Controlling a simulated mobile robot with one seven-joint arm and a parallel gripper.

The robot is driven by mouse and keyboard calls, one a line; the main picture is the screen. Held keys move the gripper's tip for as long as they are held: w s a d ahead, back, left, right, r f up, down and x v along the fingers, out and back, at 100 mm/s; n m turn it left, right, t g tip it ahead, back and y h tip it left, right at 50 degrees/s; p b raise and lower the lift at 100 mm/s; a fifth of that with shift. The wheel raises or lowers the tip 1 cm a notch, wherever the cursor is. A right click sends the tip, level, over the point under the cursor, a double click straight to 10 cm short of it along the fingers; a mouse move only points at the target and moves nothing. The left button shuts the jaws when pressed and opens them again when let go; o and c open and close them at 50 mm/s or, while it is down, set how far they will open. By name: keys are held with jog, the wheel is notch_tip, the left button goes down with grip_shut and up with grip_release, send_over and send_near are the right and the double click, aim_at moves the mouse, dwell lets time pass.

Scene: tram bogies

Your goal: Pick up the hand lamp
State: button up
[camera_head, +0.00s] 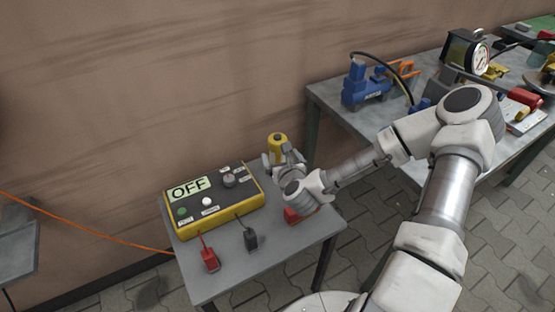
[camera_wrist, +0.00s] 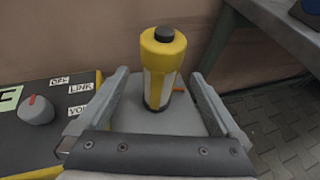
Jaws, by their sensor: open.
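The hand lamp (camera_wrist: 161,62) looks like a yellow upright cylinder with a dark cap and a pale middle band. In the wrist view it stands on the small grey table, between and beyond the two fingers of my gripper (camera_wrist: 154,92). The gripper is open and empty. In the head view the lamp's yellow top (camera_head: 278,143) shows just behind my gripper (camera_head: 284,157), whose wrist hides its lower part. I cannot tell whether a finger touches the lamp.
A yellow and black control box (camera_head: 213,198) reading OFF stands left of the gripper. A red plug (camera_head: 209,258) and a black plug (camera_head: 250,238) lie in front of it. A red object (camera_head: 293,215) is partly hidden under my wrist. A workbench (camera_head: 335,105) with a blue tool (camera_head: 366,84) stands to the right.

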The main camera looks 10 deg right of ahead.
aim_at(279, 156)
jog(key=b+x, duration=0.1)
jog(key=x, duration=0.3)
jog(key=shift+w+f+b, duration=0.25)
jog(key=shift+f+b, duration=0.15)
jog(key=shift+f, duration=0.1)
jog(key=shift+w+f, duration=0.1)
jog(key=shift+w, duration=0.3)
grip_shut()
